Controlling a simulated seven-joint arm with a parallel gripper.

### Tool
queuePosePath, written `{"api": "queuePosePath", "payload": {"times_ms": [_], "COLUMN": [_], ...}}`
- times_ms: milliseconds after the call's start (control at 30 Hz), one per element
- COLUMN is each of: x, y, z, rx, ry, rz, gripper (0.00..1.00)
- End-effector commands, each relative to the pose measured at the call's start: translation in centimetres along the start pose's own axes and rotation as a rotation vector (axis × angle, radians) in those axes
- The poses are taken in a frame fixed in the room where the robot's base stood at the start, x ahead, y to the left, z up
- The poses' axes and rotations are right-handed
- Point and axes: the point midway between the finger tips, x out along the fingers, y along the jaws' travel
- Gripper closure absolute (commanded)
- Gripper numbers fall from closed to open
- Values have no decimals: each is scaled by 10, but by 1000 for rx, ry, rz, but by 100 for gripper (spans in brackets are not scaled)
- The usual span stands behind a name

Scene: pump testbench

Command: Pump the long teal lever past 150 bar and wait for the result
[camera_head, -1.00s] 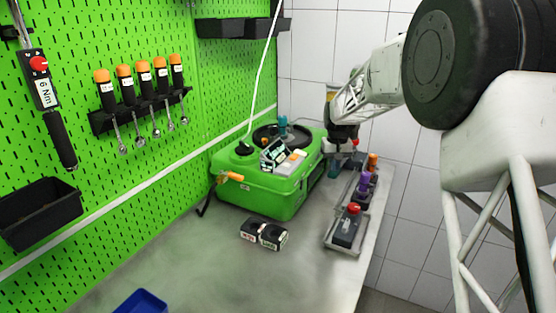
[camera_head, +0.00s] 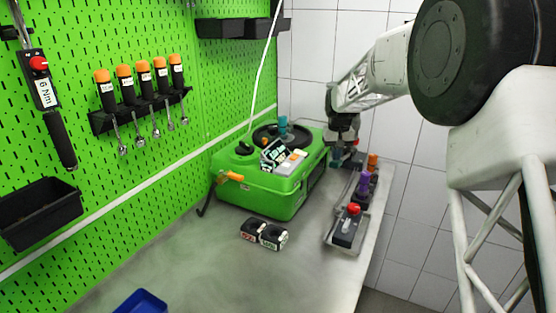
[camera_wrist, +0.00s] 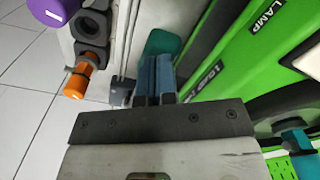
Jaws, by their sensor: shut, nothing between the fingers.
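The green pump testbench (camera_head: 262,190) stands on the bench against the pegboard, with a small tilted display (camera_head: 274,153) on top; its reading is too small to tell. My gripper (camera_head: 340,155) is low at its right side. In the wrist view my gripper (camera_wrist: 155,75) is shut and empty. A teal grip (camera_wrist: 163,42), seemingly the lever's end, lies just beyond the fingertips, beside the green housing; I cannot tell whether they touch. The rest of the lever is hidden. A smaller teal fitting (camera_head: 283,124) stands on top of the testbench.
A tray (camera_head: 330,238) with a red-topped part (camera_head: 352,210) and purple (camera_head: 364,182) and orange (camera_head: 372,160) pieces lines the right bench edge. Black blocks (camera_head: 263,234) lie in front of the testbench. A blue bin (camera_head: 141,302) is at the near edge.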

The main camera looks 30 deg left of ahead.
Motion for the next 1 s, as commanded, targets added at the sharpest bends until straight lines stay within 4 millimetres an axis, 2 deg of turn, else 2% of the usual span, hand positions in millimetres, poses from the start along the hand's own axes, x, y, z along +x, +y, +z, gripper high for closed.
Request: {"api": "queuePosePath", "payload": {"times_ms": [367,1000], "x": [-5,-48], "y": [0,0], "z": [0,0], "rx": [0,0], "ry": [1,0], "rz": [0,0], "gripper": [100,100]}}
